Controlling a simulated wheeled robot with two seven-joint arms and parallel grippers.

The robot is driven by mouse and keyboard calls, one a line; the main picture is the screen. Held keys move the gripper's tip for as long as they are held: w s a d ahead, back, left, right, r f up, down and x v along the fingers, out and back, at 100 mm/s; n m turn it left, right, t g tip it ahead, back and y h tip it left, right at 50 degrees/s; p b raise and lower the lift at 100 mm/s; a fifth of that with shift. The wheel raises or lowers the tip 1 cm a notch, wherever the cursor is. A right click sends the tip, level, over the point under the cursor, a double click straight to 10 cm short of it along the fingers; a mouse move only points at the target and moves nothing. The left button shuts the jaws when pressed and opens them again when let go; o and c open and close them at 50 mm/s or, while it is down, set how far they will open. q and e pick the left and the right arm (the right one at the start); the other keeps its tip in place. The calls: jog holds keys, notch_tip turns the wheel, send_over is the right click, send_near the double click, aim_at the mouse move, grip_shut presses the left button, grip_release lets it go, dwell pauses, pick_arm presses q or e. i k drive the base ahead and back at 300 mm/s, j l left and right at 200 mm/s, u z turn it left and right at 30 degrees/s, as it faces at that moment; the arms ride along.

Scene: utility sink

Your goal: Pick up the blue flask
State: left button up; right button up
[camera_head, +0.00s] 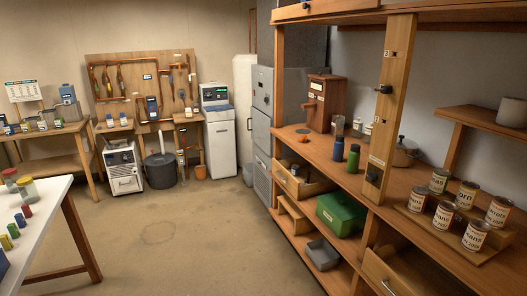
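A small blue flask (339,149) stands upright on the wooden counter at the right of the head view. A green flask (353,161) with a dark cap stands just to its right and a little nearer, and the two are close together. Neither of my grippers shows in this view, and nothing touches the blue flask.
A wooden dispenser-like box (323,104) stands behind the flasks. A wooden post (391,100) rises to their right, with a pot (404,152) beyond it. Several labelled cans (476,235) stand further right. Below are an open drawer (301,180) and a green box (341,214). The floor (190,235) is clear.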

aim_at(339, 143)
jog(key=i+j, duration=0.15)
jog(key=i, duration=0.45)
jog(key=i+j, duration=0.15)
jog(key=i, duration=0.4)
jog(key=i+j, duration=0.15)
jog(key=i, duration=0.45)
